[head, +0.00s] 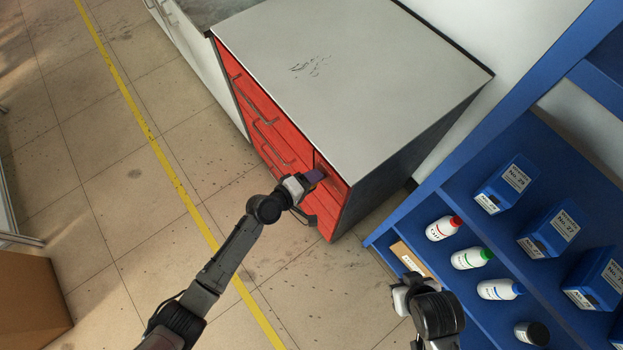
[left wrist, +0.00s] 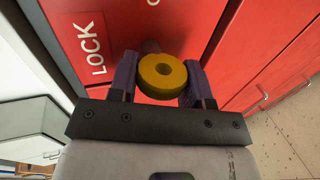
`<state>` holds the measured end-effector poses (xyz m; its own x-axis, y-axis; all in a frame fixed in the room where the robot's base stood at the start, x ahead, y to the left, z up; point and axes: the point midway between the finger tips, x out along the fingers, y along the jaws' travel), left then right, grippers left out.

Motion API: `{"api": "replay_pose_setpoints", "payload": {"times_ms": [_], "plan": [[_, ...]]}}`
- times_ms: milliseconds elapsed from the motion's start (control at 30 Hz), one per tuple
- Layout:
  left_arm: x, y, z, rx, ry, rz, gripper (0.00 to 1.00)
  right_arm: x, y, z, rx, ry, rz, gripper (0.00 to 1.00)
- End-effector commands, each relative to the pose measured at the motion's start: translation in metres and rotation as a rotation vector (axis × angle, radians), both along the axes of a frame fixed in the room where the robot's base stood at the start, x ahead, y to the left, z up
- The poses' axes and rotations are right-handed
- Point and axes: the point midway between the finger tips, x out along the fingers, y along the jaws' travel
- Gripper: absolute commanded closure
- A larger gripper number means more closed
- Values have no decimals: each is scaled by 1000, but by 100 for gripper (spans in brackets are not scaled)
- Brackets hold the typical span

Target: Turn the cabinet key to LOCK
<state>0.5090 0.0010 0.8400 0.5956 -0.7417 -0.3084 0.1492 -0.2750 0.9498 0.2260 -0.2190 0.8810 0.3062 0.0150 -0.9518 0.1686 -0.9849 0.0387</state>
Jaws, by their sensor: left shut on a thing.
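The red cabinet (head: 290,150) has a grey top and stands in the upper middle of the head view. The yellow round key (left wrist: 162,77), with a hole in its middle, sits at the cabinet's red front in the left wrist view. My left gripper (head: 313,177) is at the upper right part of that front. Its purple fingers (left wrist: 160,82) are shut on the key, one on each side. A LOCK label (left wrist: 90,47) is left of the key, and another label is cut off at the top. My right gripper (head: 402,292) is low at the right, its fingers unclear.
A blue shelf (head: 455,212) at the right holds several bottles (head: 472,258) and blue boxes (head: 508,184). Drawer handles (head: 268,135) stick out from the cabinet front. A brown box (head: 30,300) is at the lower left. The tiled floor left of the cabinet is clear.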

Motion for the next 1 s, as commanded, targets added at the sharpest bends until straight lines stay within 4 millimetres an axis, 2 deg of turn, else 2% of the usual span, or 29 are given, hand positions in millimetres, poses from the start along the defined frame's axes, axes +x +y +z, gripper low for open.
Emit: {"api": "replay_pose_setpoints", "payload": {"times_ms": [733,767,1000], "plan": [[0,0,-1,-43,57,0,79,0,3,-1,9,0,-6,100],[0,0,-1,-43,57,0,53,0,3,-1,9,0,-6,100],[0,0,-1,-42,55,0,30,0,2,-1,8,0,-6,100]]}}
